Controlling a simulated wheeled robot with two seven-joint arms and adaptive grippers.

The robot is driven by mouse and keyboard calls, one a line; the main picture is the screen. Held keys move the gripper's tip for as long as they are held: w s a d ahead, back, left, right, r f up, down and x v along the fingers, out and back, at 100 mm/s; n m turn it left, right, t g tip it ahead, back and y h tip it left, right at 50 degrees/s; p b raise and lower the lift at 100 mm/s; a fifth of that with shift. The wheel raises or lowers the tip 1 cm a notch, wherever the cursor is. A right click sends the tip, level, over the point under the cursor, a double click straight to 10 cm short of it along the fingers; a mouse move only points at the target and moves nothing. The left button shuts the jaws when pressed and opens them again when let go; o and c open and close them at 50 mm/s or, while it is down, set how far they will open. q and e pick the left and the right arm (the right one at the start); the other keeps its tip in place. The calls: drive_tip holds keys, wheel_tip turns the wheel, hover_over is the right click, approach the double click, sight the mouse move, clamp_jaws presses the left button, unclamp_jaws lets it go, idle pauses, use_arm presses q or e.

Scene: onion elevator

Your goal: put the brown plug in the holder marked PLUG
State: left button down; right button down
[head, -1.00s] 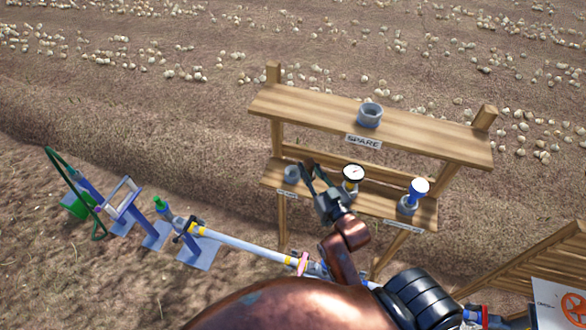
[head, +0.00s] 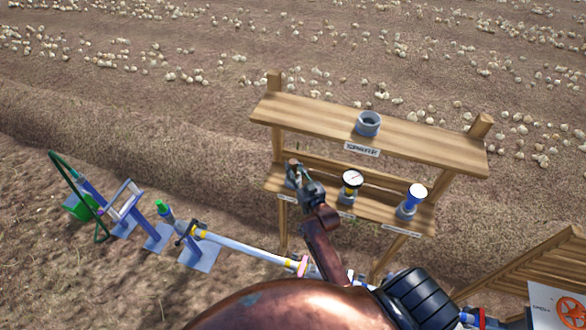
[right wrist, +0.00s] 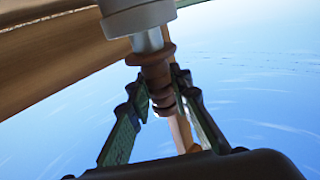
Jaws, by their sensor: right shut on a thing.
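My right gripper (head: 296,176) is at the left end of the lower shelf. In the right wrist view its fingers (right wrist: 158,90) are shut on the ribbed brown plug (right wrist: 156,72). A pale grey shaft at the plug's end meets the grey round holder (right wrist: 140,18) at the top of that view. I cannot tell how deep the shaft sits. In the head view the gripper mostly hides this left holder, and the small label (head: 287,198) below it is too small to read. My left gripper is not in view.
The wooden shelf (head: 410,140) has an empty grey holder (head: 368,123) marked SPARE on top. A round gauge (head: 352,180) and a blue, white-topped part (head: 416,195) stand right of the gripper.

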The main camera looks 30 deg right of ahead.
drive_tip(key=shift+f, duration=0.55)
drive_tip(key=shift+f, duration=0.1)
drive_tip(key=shift+f, duration=0.25)
drive_tip(key=c, duration=1.8)
unclamp_jaws()
drive_tip(key=shift+o, duration=0.2)
